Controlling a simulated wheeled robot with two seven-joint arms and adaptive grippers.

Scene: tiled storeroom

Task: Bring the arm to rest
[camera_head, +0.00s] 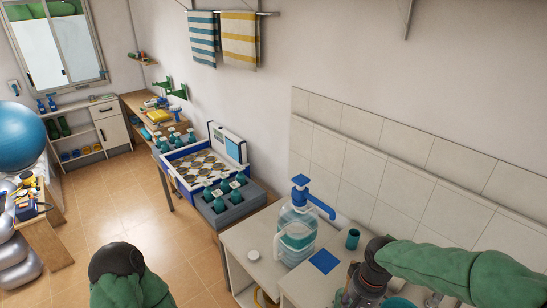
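My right arm, in a green sleeve, comes in from the right, and its dark gripper (358,297) points down over the counter near the bottom edge. Its fingertips are small and partly cut off, so I cannot tell whether it is open or shut. My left arm shows only as a green-sleeved part with a black rounded end at the bottom left; no fingers of the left gripper show.
A clear water jug (296,237) with a blue pump stands on the white counter (262,282). A blue square (325,261), a teal cup (352,239) and a white lid (253,255) are close by. Crates with bottles (228,207) stand behind. The tiled floor (110,200) is clear.

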